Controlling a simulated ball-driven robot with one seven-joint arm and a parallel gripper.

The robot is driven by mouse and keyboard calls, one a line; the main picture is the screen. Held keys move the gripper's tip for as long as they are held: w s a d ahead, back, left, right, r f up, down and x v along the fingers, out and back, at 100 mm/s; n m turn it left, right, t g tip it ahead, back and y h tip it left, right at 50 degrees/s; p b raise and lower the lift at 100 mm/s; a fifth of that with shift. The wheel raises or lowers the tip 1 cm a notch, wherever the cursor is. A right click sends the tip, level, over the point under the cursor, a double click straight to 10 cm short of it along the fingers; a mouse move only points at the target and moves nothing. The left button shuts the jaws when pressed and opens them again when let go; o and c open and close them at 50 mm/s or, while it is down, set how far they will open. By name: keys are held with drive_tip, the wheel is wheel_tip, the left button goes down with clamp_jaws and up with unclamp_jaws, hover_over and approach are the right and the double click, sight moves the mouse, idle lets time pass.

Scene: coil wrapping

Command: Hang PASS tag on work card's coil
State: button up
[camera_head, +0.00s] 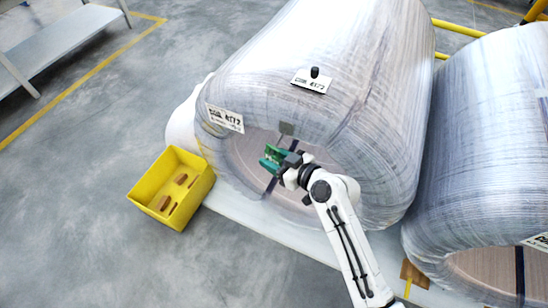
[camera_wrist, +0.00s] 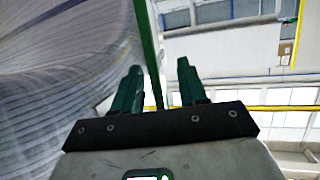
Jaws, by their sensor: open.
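My gripper (camera_head: 276,158) is in front of the near end of the middle wrapped coil (camera_head: 345,45). Its two dark green fingers (camera_wrist: 158,82) stand apart in the wrist view. A white label (camera_head: 225,118) is on this coil's end rim. Another white card (camera_head: 309,83) with a black knob (camera_head: 315,71) is on its top. The work card itself is not in view for certain.
A yellow bin (camera_head: 140,192) with several brown pieces stands on the floor left of the coil. A second wrapped coil (camera_head: 480,130) stands close on the right. A grey bench (camera_head: 60,42) is at upper left. Open floor lies at lower left.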

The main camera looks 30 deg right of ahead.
drive_tip(key=s+d+m+g+h, duration=0.1)
drive_tip(key=s+g, duration=0.3)
drive_tip(key=s, duration=0.6)
drive_tip(key=s+d+m+g+h+p, duration=0.1)
drive_tip(key=s+d+m+g+h, duration=0.1)
drive_tip(key=s, duration=0.8)
drive_tip(key=s+d+f+m+g+h+p, duration=0.1)
drive_tip(key=s+d+g+h, duration=0.1)
drive_tip(key=s+g, duration=0.4)
drive_tip(key=s+d, duration=0.1)
drive_tip(key=s, duration=0.3)
drive_tip(key=shift+s+d+m+g, duration=0.15)
drive_tip(key=shift+s+m+g, duration=0.15)
idle(1.0)
